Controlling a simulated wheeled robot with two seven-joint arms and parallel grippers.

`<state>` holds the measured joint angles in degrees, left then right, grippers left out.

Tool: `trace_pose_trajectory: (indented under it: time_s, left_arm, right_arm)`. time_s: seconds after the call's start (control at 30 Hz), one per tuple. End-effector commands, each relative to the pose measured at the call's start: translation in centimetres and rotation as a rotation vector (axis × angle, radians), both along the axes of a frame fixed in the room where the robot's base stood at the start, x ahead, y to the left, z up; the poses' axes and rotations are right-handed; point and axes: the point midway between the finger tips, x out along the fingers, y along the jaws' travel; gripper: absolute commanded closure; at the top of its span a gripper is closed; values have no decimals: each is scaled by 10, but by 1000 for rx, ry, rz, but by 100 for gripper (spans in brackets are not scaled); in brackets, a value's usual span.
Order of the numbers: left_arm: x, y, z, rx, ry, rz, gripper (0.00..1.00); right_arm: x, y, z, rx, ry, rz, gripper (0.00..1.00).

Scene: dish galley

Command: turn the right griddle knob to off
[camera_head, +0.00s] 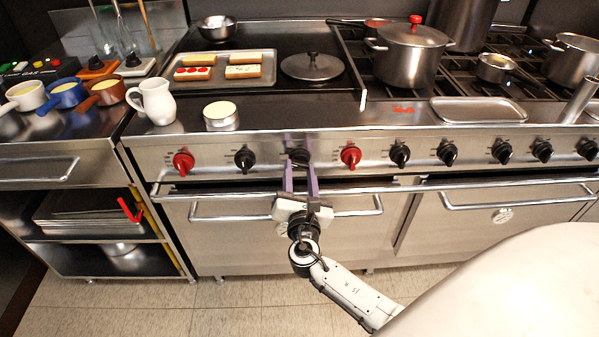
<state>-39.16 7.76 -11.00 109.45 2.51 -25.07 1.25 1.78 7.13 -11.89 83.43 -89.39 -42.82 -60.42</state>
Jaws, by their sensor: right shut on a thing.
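A row of knobs runs along the steel front panel (215,152) of the range. My right gripper (300,170) comes up from below, its two purple fingers on either side of a black knob (298,156) below the griddle's right part. It is shut on that knob, and the fingers partly hide it, so I cannot read its setting. Another black knob (245,159) is to its left and a red knob (350,155) to its right. A second red knob (183,161) is at the far left. My left gripper is not in view.
A steel handrail (400,187) runs just below the knobs, close to my right gripper. On the range stand a tray (263,76) of food, a lid (312,66), a pot with a red knob (410,52) and a white jug (155,101). More black knobs continue rightward.

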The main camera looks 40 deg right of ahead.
Motion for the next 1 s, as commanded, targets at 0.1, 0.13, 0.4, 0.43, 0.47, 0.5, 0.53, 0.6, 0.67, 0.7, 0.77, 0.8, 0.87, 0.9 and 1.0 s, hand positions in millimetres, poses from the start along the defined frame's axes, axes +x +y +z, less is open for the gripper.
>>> trace_pose_trajectory:
  time_s: [0.1, 0.13, 0.4, 0.43, 0.47, 0.5, 0.53, 0.6, 0.67, 0.7, 0.77, 0.8, 0.87, 0.9, 1.0]
  left_arm:
    - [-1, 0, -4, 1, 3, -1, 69]
    - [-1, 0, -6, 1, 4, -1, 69]
    - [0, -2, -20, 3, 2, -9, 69]
    - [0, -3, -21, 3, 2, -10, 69]
    - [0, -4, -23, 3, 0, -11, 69]
    - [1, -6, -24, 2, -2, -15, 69]
    - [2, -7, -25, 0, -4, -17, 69]
    - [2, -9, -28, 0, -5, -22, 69]
    - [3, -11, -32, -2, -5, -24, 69]
    - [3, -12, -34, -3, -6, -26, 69]
    - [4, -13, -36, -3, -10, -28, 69]
    - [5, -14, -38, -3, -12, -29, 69]
    - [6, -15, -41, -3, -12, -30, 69]
    - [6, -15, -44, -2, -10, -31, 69]
    - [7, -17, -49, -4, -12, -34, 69]
  right_arm:
    - [0, 0, -1, 22, -13, -1, 85]
    - [0, 0, -2, 32, -19, -1, 85]
    - [0, 1, -3, 175, -108, -1, 85]
    - [0, 1, -4, 197, -121, -1, 85]
    - [0, 1, -4, 219, -135, -1, 85]
    - [0, 2, -4, 251, -155, -1, 85]
    - [0, 2, -4, 276, -170, -1, 85]
    - [0, 2, -4, 332, -204, -1, 85]
    - [1, 2, -4, 382, -234, -1, 85]
    - [1, 3, -3, 414, -254, -1, 85]
    - [1, 2, -3, 464, -284, -2, 85]
    - [1, 2, -3, 495, -304, -1, 85]
    - [1, 3, -3, 545, -333, -1, 85]
    - [1, 3, -2, 577, -353, -1, 85]
    - [1, 3, -2, 659, -403, -2, 85]
